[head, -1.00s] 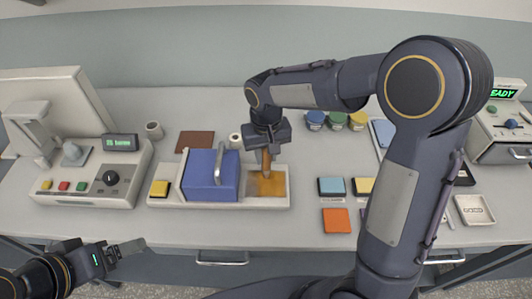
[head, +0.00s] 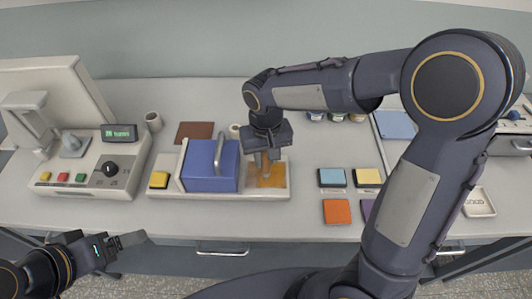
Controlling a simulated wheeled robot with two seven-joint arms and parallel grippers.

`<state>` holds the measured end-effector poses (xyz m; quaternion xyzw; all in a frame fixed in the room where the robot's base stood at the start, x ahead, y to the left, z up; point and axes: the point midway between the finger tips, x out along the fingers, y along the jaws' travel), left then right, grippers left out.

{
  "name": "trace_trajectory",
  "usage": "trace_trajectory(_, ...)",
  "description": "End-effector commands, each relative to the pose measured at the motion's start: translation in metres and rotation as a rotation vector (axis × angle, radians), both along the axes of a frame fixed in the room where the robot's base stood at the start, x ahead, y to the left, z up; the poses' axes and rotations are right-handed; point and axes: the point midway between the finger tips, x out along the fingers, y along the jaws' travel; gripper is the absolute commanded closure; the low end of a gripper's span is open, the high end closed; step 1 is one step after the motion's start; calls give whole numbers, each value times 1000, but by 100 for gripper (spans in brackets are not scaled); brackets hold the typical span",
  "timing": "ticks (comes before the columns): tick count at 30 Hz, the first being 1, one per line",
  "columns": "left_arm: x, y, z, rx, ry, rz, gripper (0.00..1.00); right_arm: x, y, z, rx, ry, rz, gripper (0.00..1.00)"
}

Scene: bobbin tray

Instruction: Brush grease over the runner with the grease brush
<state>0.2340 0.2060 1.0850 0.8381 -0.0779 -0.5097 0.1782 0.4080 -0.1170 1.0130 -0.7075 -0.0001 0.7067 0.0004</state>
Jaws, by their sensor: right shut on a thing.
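My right gripper (head: 266,153) is shut on the grease brush (head: 266,170), a slim upright stick pointing down. Its lower end is over an orange-brown patch (head: 275,181) at the right end of a long pale tray (head: 220,195); whether it touches is too small to tell. The patch seems to be the greasy runner surface. A blue block (head: 205,172) with a grey arched handle stands on the tray, just left of the brush. My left gripper (head: 127,241) is at the lower left, off the bench front, away from these things; its jaw gap is unclear.
A yellow pad (head: 159,180) sits at the tray's left end. A control box (head: 100,178) with buttons stands left. Blue (head: 332,177), cream (head: 367,177) and orange (head: 337,211) pads lie right.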

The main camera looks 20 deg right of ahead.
Motion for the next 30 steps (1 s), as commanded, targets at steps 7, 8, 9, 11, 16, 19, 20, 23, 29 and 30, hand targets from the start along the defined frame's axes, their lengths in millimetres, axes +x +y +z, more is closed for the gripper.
trace_trajectory(7, 0, 0, -3, 0, 0, 0, 18, -14, 4, -2, -1, 2, 2, 97)
trace_trajectory(8, 0, 0, -3, 0, 0, 0, 18, -14, 4, -2, -1, 3, 2, 97)
trace_trajectory(9, 0, 0, -3, 0, 0, 0, 18, -15, 4, -2, -1, 3, 2, 97)
trace_trajectory(11, 0, 0, -3, 0, 0, 0, 18, -15, 4, -2, -1, 4, 1, 97)
trace_trajectory(16, 0, 0, -3, 0, 0, 0, 18, -15, 4, -2, -2, 5, 1, 97)
trace_trajectory(19, 0, 0, 0, 0, 0, 0, 18, -15, 3, 1, -2, 6, 1, 97)
trace_trajectory(20, 0, 0, 2, 0, 0, 0, 18, -15, 3, 3, -1, 5, 1, 97)
trace_trajectory(23, 0, 0, 9, 0, 0, 0, 18, -15, 3, 13, -1, 4, 1, 97)
trace_trajectory(29, 0, 0, 27, 0, 0, 0, 18, -15, 3, 34, -1, 3, 1, 97)
trace_trajectory(30, 0, 0, 30, 0, 0, 0, 18, -15, 3, 38, -1, 3, 1, 97)
